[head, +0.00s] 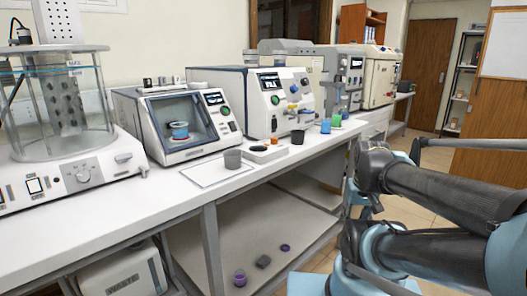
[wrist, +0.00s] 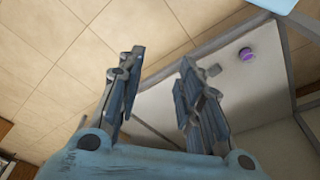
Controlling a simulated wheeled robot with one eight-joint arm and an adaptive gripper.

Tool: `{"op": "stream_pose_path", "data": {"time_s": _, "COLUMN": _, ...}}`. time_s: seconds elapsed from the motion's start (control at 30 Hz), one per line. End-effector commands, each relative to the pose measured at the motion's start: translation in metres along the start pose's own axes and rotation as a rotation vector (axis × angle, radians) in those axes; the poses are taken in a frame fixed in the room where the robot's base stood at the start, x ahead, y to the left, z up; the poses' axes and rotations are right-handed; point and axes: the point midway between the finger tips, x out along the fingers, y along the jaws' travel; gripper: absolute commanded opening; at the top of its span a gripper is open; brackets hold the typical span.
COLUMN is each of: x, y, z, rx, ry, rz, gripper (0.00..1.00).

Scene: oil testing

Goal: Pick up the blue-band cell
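A small round cell with a blue band (head: 180,131) sits inside the windowed chamber of a white bench machine (head: 183,121) in the head view. The chamber window is in front of it, and I cannot tell whether the window is open. My gripper (wrist: 158,75) shows in the wrist view with its two fingers spread apart and nothing between them. It points down toward the tiled floor and the lower shelf, away from the cell. In the head view my arm is at the right, off the bench, and the fingertips are not clearly seen.
A glass tank (head: 66,105) stands at left. The lower shelf (head: 215,228) holds a purple-topped cup (head: 240,278), a grey block (head: 263,261) and a purple ring (head: 285,248).

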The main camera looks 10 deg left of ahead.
Motion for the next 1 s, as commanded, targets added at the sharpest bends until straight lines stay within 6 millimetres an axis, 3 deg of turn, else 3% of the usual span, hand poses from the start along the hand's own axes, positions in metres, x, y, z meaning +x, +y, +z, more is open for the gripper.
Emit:
{"op": "stream_pose_path", "data": {"time_s": 0.37, "x": 0.0, "y": 0.0, "z": 0.0, "rx": 0.0, "ry": 0.0, "rz": 0.0, "gripper": 0.36}}
{"op": "stream_pose_path", "data": {"time_s": 0.53, "x": 0.0, "y": 0.0, "z": 0.0, "rx": -0.001, "ry": 0.0, "rz": -0.002, "gripper": 0.74}}
{"op": "stream_pose_path", "data": {"time_s": 0.63, "x": -0.012, "y": -0.006, "z": 0.001, "rx": -0.019, "ry": 0.019, "rz": -0.028, "gripper": 0.78}}
{"op": "stream_pose_path", "data": {"time_s": 0.77, "x": -0.033, "y": -0.029, "z": -0.03, "rx": -0.092, "ry": 0.052, "rz": -0.128, "gripper": 0.78}}
{"op": "stream_pose_path", "data": {"time_s": 1.0, "x": -0.102, "y": -0.089, "z": -0.124, "rx": -0.295, "ry": 0.218, "rz": -0.399, "gripper": 0.78}}
